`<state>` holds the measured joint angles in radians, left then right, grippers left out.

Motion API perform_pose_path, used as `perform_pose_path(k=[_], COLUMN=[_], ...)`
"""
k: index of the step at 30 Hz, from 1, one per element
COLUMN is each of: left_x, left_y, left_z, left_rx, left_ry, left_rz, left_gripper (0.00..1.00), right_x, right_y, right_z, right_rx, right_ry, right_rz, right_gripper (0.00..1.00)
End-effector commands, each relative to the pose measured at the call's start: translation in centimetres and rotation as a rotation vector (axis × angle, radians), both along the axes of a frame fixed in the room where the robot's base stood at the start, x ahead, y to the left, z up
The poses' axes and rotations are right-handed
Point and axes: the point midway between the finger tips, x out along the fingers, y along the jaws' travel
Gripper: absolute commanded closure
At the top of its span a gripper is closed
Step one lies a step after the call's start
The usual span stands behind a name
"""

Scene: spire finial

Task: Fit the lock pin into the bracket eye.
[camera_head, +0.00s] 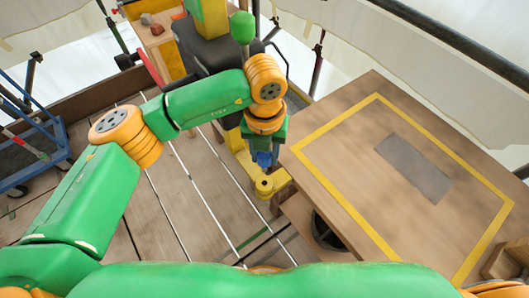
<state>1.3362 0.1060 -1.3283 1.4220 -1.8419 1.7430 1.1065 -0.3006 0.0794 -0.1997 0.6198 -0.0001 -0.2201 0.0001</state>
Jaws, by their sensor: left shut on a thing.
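My left gripper (263,160) points down from the end of my green and orange left arm, near the middle of the view. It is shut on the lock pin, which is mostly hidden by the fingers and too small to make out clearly. Just below it in the picture is a yellow bracket with a round eye (265,186), beside the left edge of the wooden table. I cannot tell whether the pin touches the eye or is apart from it. My right gripper is out of view.
A wooden table (350,150) with a yellow outline and a grey patch (414,168) fills the right. A green-knobbed post (243,27) stands behind my arm. A blue trolley (35,150) is at the far left. Plank flooring (190,200) lies open between.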

Motion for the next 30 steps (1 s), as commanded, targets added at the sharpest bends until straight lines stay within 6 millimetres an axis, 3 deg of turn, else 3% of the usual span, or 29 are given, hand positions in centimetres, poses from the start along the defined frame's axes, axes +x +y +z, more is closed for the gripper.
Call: perform_pose_path(k=[12,30], left_x=[0.0,0.0], left_y=[0.0,0.0], left_z=[-5.5,-5.7], left_rx=[-0.001,0.0], left_ry=[0.001,0.0], left_rz=[0.0,0.0], left_gripper=[1.0,1.0], right_x=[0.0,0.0], right_y=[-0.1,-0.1], right_z=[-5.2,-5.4], right_rx=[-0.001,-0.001], right_ry=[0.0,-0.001], right_rz=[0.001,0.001], right_gripper=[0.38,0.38])
